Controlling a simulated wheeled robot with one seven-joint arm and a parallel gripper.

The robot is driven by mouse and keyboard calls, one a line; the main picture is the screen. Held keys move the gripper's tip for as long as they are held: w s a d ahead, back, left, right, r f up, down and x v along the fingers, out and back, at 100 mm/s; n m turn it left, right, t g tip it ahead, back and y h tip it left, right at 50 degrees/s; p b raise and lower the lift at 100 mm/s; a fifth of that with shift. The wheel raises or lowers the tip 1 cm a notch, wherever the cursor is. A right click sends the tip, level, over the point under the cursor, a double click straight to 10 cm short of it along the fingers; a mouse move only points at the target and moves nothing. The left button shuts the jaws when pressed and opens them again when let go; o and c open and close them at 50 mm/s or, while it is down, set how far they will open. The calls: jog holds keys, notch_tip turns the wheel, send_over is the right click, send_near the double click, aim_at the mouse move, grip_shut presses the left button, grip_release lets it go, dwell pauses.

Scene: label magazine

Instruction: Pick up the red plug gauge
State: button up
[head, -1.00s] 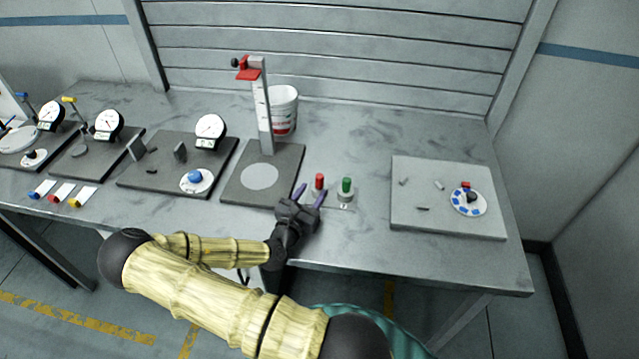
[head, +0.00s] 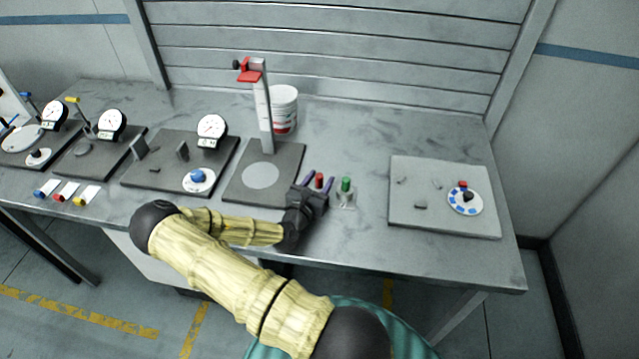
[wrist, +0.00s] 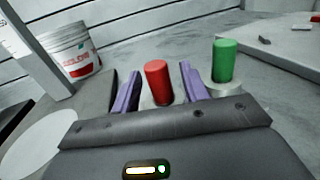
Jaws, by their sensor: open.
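The red plug gauge (head: 319,180) is a small red cylinder standing upright near the front middle of the bench. In the wrist view the red plug gauge (wrist: 158,82) stands between the two purple fingers. My gripper (head: 319,184) is open, with one finger on each side of it. In the wrist view a small gap shows between the red cylinder and each finger of my gripper (wrist: 160,88).
A green plug gauge (head: 346,184) stands in a holder close to the right finger. A grey plate with a tall height stand (head: 264,110) is on the left, with a white bucket (head: 284,108) behind. A grey board (head: 420,220) with small parts lies to the right.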

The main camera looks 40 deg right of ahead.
aim_at(319, 176)
grip_shut()
jog(key=shift+r, duration=0.15)
notch_tip(319, 176, up, 10)
jog(key=shift+f+b, duration=0.1)
jog(key=shift+b, duration=0.65)
